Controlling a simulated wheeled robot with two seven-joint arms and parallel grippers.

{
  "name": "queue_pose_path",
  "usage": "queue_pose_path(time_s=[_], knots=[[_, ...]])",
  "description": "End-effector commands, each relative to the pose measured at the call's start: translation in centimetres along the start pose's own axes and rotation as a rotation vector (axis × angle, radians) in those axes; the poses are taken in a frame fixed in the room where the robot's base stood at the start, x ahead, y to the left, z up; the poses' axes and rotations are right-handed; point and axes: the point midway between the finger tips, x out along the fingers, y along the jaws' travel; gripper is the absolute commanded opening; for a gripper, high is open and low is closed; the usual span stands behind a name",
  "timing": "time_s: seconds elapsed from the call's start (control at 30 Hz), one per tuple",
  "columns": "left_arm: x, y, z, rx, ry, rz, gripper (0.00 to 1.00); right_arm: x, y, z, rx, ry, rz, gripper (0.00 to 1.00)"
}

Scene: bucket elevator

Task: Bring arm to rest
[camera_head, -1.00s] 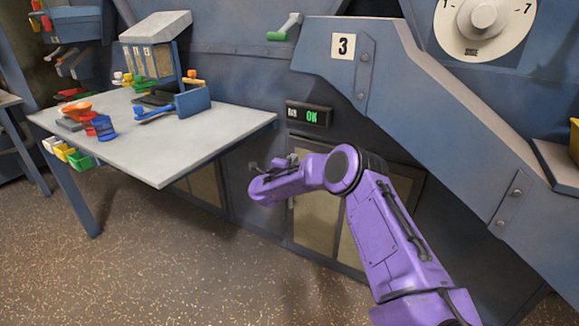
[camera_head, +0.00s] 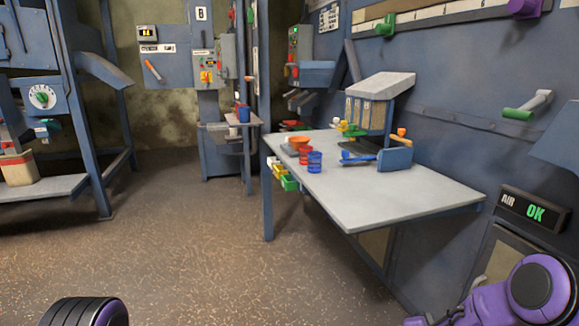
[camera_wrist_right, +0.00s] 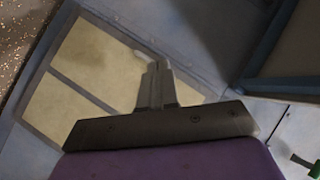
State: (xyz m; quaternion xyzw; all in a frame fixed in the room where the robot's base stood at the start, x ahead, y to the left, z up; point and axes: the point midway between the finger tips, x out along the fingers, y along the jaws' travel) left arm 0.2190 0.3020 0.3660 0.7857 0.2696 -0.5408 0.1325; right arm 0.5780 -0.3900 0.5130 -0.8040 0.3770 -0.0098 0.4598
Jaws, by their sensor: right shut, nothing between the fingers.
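My right gripper (camera_wrist_right: 157,82) is shut and empty in the right wrist view. Its narrow fingers point toward a blue-framed panel with pale panes (camera_wrist_right: 95,62) and touch nothing that I can make out. At the bottom left corner a dark ribbed, purple-edged part of mine (camera_head: 85,312) shows; my left gripper is out of view.
A grey-topped table (camera_head: 400,198) stands left of my right arm, its near corner jutting out. It bears blue cups (camera_head: 314,162), an orange bowl (camera_head: 299,143) and a bin unit (camera_head: 370,105). A lower bench (camera_head: 45,188) stands left. The speckled floor (camera_head: 200,250) between is open.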

Motion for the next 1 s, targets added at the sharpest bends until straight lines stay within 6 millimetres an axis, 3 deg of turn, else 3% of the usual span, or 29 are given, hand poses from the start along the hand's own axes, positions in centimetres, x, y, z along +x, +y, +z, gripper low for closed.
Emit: queue_pose_path(time_s=[0.03,0.1,0.23,0.37,0.6,0.67,0.87,1.0], knots=[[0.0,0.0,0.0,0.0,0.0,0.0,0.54,-2.3,3.3,2.2,-0.125,-0.098,0.033,0.0],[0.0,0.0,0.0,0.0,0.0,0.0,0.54,-5.9,8.0,4.6,-0.295,-0.238,0.079,0.0],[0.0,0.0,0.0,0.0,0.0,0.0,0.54,-12.5,15.9,6.3,-0.553,-0.453,0.164,0.0],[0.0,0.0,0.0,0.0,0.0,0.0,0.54,-18.2,21.8,5.7,-0.737,-0.612,0.24,0.0],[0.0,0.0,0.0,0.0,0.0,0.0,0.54,-26.8,30.2,1.6,-1.018,-0.806,0.371,0.0],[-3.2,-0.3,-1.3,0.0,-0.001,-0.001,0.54,-27.6,27.3,-0.2,-1.001,-0.799,0.369,0.0],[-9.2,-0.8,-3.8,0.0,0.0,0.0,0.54,-29.7,22.4,-3.9,-0.996,-0.796,0.369,0.0],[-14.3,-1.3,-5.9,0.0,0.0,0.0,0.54,-31.4,18.2,-7.0,-0.995,-0.795,0.368,0.0]])
